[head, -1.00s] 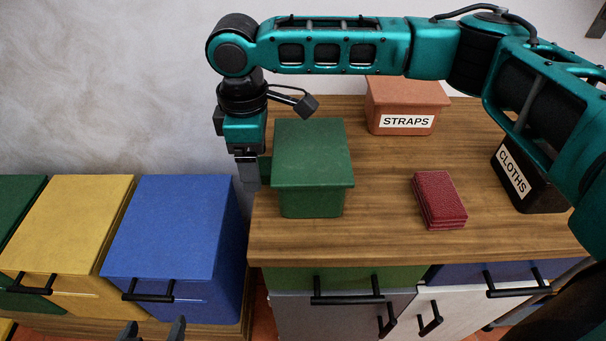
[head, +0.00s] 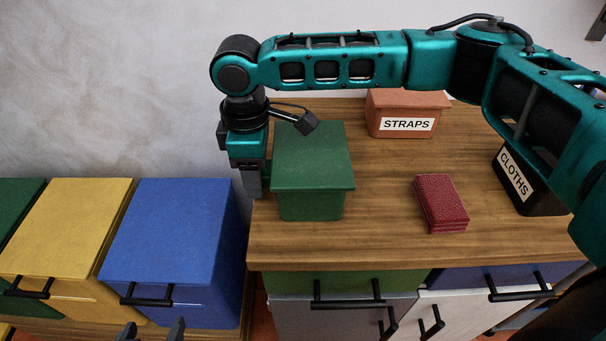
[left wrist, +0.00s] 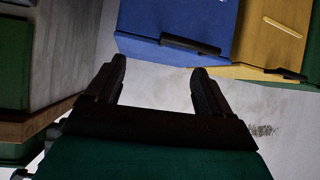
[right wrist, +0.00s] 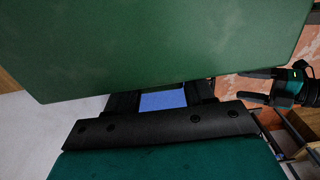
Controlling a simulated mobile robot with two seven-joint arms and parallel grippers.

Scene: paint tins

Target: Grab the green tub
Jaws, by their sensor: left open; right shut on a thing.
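The green tub (head: 312,190) with its overhanging lid stands upright near the left edge of the wooden counter in the head view. My right gripper (head: 252,185) points down against the tub's left side, shut on the tub. Its fingers hide the small green grip on that side. In the right wrist view the green lid (right wrist: 170,45) fills the top, and the grip itself cannot be made out between the fingers (right wrist: 162,98). My left gripper (head: 153,332) is open and empty at the bottom of the head view; its spread fingers show in the left wrist view (left wrist: 159,75).
On the counter (head: 380,230) are a dark red block (head: 440,202), an orange STRAPS tub (head: 403,115) and a black CLOTHS tub (head: 523,185). Blue (head: 170,230) and yellow (head: 68,225) boxes stand lower at left. My right arm spans above the counter's back.

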